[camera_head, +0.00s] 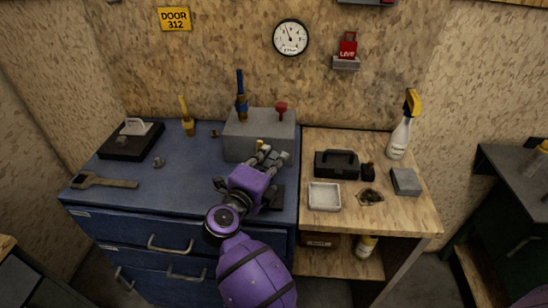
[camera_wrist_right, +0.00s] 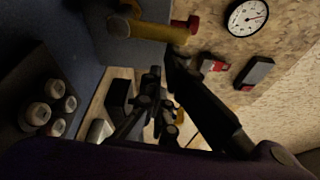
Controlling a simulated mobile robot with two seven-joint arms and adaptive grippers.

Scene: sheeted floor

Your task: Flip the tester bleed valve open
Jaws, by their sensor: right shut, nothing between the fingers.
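The tester looks to be the grey box (camera_head: 248,130) at the back right of the blue cabinet. A red knob (camera_head: 281,106) stands on its top right. A blue-handled fitting (camera_head: 241,95) rises from its top left. In the right wrist view a brass-coloured stem (camera_wrist_right: 150,29) with a red end (camera_wrist_right: 192,24) shows close by the grey box. I cannot tell for certain which part is the bleed valve. My right gripper (camera_head: 270,156) is shut and empty at the front of the box, hiding its lower right. In the wrist view its fingers (camera_wrist_right: 160,76) are below the stem, apparently apart from it.
A wrench (camera_head: 103,182) and a black tray (camera_head: 131,142) lie on the cabinet's left. The wooden bench (camera_head: 415,211) on the right holds a black toolbox (camera_head: 336,164), white tray (camera_head: 324,196) and spray bottle (camera_head: 400,138). Several pale knobs (camera_wrist_right: 53,104) show in the wrist view.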

